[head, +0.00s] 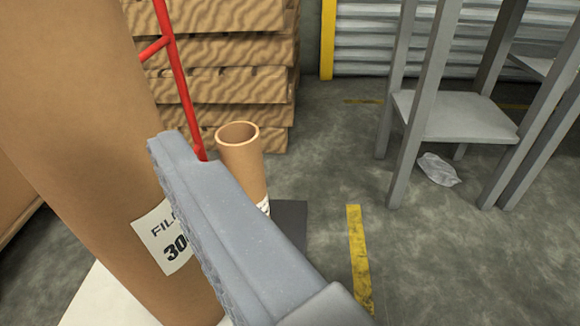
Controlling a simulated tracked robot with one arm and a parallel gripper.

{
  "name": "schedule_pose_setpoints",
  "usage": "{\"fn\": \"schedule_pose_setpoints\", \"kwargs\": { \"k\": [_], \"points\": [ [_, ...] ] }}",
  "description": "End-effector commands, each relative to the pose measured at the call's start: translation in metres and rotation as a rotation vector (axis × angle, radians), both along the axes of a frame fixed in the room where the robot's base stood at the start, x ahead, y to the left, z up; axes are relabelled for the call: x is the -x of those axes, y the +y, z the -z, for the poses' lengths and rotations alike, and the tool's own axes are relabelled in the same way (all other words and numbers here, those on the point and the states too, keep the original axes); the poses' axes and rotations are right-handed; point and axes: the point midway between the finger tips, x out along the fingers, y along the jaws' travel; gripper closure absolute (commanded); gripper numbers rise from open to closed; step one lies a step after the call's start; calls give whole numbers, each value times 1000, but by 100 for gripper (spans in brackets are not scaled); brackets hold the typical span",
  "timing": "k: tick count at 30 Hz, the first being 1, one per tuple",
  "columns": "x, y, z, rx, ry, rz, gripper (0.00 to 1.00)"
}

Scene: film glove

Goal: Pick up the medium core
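A hollow brown cardboard core (240,160) stands upright beyond my gripper, its open top showing. Its lower part is partly hidden by my gripper, and a white patch shows low on its right side. A much larger brown cylinder (100,130) fills the left side, close to the camera, with a white label (163,238) reading "FIL" and "30", the rest hidden. I cannot tell from size marks which is the medium core. One grey finger of my gripper (190,175) reaches in from the bottom, beside the large cylinder and in front of the smaller core. The other finger is not visible.
A red metal frame (176,70) rises behind my gripper. Stacked wavy-patterned brown slabs (220,60) stand at the back. A grey rack (455,115) stands at the right, with crumpled clear wrap (438,170) by it. The floor around the yellow strip (359,260) is clear.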

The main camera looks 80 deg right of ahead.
Motion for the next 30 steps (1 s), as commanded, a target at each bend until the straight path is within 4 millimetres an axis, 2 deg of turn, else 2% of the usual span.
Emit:
{"fn": "schedule_pose_setpoints", "kwargs": {
  "k": [1, 3, 7, 21, 30],
  "points": [
    [9, -3, 9, 29, 15, 13, 0],
    [16, -6, 12, 61, 21, 26, 0],
    [18, -13, 14, 85, 25, 39, 0],
    [-25, -66, 16, 81, 25, 38, 0],
    [-37, -79, 15, 84, 24, 35, 0]
  ]
}}
